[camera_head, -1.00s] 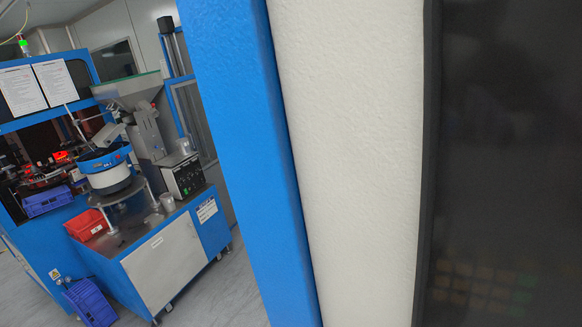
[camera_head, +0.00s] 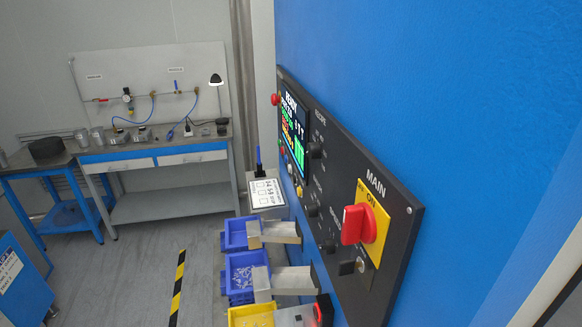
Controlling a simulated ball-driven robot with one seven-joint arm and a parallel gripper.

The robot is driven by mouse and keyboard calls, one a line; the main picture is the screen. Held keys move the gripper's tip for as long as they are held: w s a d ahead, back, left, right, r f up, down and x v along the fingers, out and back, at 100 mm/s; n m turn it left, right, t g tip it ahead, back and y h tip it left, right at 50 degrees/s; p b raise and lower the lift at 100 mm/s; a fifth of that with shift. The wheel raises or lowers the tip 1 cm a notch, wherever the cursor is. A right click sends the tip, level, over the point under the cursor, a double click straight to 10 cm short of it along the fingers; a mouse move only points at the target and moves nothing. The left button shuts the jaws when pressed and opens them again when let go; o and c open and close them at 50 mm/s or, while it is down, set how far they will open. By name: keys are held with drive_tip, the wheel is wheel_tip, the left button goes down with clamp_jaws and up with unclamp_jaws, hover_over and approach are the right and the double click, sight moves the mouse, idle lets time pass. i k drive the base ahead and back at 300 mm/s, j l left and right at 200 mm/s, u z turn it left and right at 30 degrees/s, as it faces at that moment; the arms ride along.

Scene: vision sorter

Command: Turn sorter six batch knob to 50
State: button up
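The black control panel (camera_head: 385,235) is mounted on a blue machine face and shows at a steep slant. Several small black knobs sit on it, among them an upper knob (camera_head: 316,149), a middle knob (camera_head: 312,211) and a lower knob (camera_head: 330,247). Their small labels and pointer settings are too slanted to read, so I cannot tell which is the batch knob or whether this is sorter six. A lit screen (camera_head: 292,132) with green, white and yellow text stands at the panel's far end. My gripper is not in view.
A red main switch (camera_head: 355,225) on a yellow plate juts from the near panel. A red button (camera_head: 276,99) sits at the far end. Metal chutes (camera_head: 290,280) and blue bins (camera_head: 237,232) stick out below.

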sight(312, 210)
drive_tip(key=i+j, duration=0.15)
drive_tip(key=i, duration=0.3)
drive_tip(key=i+j+z, duration=0.1)
drive_tip(key=i, duration=0.4)
